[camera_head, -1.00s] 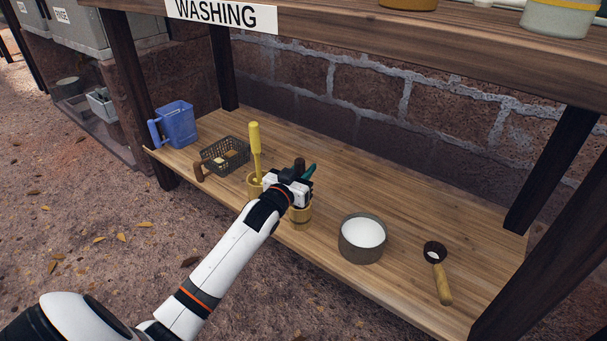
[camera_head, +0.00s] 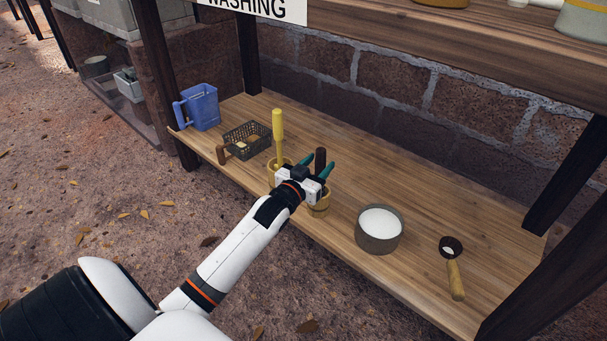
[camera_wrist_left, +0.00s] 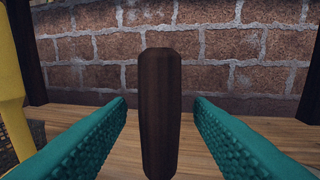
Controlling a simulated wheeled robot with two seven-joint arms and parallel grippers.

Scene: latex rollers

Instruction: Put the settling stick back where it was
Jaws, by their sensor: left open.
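A dark brown stick (camera_head: 320,158), which looks like the settling stick, stands upright in a small tan cup (camera_head: 319,207) on the lower wooden shelf. My left gripper (camera_head: 317,170) is open, with its teal fingers spread on either side of the stick. In the left wrist view the stick (camera_wrist_left: 160,110) stands midway between the fingers, with a clear gap on both sides. The gripper hides part of the cup and the stick's lower end. My right gripper is not in view.
A yellow-handled tool (camera_head: 278,135) stands in another tan cup (camera_head: 274,178) just left of my gripper. A dark basket (camera_head: 247,140) and blue jug (camera_head: 200,107) are further left. A grey pot (camera_head: 379,230) and ladle (camera_head: 455,270) are to the right. A brick wall stands behind.

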